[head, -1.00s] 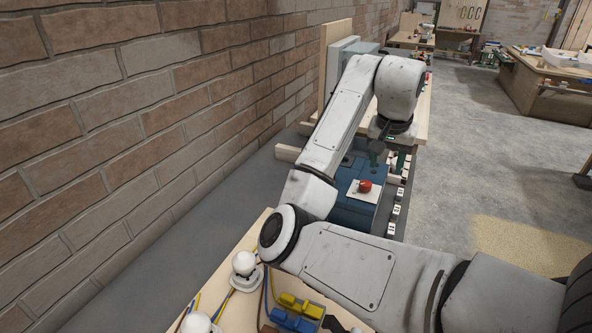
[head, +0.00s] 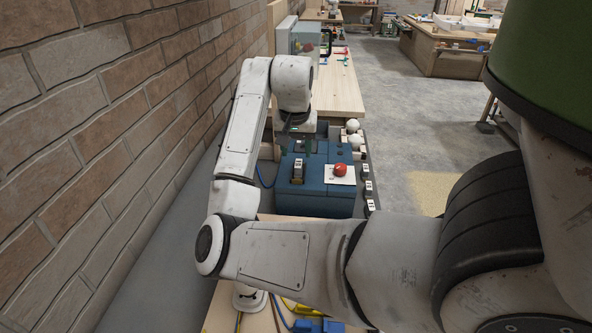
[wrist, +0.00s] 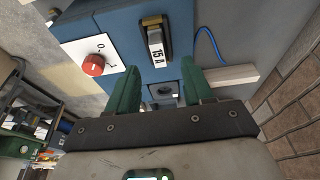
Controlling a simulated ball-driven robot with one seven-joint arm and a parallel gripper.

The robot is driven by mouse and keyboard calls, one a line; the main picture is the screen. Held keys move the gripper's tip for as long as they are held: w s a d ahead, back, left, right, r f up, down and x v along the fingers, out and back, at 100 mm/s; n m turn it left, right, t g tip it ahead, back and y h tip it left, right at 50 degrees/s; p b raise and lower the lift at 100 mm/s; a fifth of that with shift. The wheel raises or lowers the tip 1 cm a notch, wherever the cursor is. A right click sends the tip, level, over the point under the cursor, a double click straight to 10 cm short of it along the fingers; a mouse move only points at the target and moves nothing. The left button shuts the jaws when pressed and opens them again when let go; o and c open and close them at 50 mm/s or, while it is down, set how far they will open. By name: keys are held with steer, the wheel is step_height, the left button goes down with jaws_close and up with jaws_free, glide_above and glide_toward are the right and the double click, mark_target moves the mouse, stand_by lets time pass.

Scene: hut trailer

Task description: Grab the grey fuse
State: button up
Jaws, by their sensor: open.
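The grey fuse (wrist: 155,44), with a white label reading 15A, stands in the blue fuse box (wrist: 124,28) in the wrist view. It also shows on top of the box in the head view (head: 298,170). My gripper (wrist: 153,68) is open, with its two green fingers apart and nothing between them. The fuse lies ahead of the fingertips, roughly in line with the gap. In the head view my gripper (head: 303,146) hangs at the far side of the box, beyond the fuse. I cannot tell the exact gap.
A red knob (wrist: 93,65) on a white plate sits beside the fuse. A dark square socket (wrist: 163,92) lies between the fingers' line of view. A blue cable (wrist: 209,42) and wooden strip (wrist: 227,76) are to the right. A brick wall (head: 100,130) runs along the left.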

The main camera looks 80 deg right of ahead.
mark_target(299, 164)
steer(key=shift+p+x, duration=0.65)
steer(key=shift+x, duration=2.25)
steer(key=shift+s+d, duration=0.15)
steer(key=shift+d, duration=0.05)
steer(key=shift+c, duration=0.3)
jaws_close()
